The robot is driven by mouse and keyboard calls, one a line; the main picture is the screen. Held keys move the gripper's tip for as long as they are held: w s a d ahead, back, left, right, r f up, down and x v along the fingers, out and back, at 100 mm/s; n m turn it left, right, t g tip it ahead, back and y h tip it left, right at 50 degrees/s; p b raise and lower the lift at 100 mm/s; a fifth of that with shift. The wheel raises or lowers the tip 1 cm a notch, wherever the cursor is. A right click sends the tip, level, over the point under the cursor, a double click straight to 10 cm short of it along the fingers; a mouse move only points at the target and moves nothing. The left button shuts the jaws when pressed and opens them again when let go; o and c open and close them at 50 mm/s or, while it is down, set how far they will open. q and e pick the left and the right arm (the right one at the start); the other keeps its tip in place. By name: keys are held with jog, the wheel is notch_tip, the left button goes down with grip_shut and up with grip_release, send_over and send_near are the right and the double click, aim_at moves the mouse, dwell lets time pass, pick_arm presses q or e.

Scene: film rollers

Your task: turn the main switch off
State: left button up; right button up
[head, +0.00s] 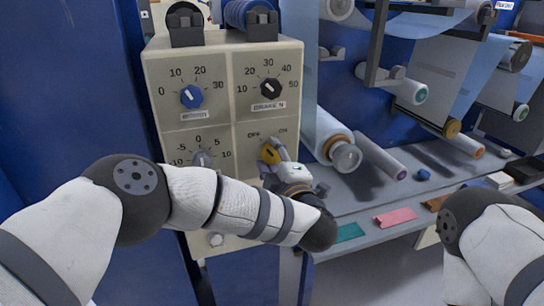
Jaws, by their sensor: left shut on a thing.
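The beige control panel (222,110) fills the middle left of the head view.
A blue dial (191,96), a black dial (269,88) and a grey dial (202,159) sit close by on the panel. To the right are film rollers (345,155) and a grey shelf (365,202) with coloured pieces, including a pink one (395,217).

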dwell(0.4)
pick_arm(q)
jog(key=o, duration=1.1)
jog(key=shift+o, duration=0.2)
jog(key=v, duration=1.2)
